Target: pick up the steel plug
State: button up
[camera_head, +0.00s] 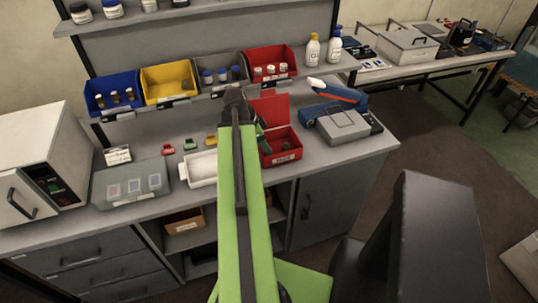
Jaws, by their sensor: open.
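I cannot pick out the steel plug; it may be too small to tell or hidden behind my arm. My green arm reaches up the middle of the view over the bench. My gripper (262,138) is mostly hidden behind the arm's dark end, at the left side of an open red box (282,158). The jaws are open, and I see nothing held in them. The red box has its lid raised at the back. Its inside is dark, and I cannot tell what lies in it.
A white tray (199,169) and small coloured pieces lie left of my arm, with a grey clear-lidded case (131,184) beyond. A grey device (343,125) stands right of the red box. Coloured bins (170,83) line the back. The bench's front right is clear.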

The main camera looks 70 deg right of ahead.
jog(key=b+x, duration=0.1)
jog(key=x, duration=0.2)
jog(key=shift+b, duration=0.3)
jog(key=shift+r, duration=0.1)
grip_shut()
jog(key=shift+r, duration=0.1)
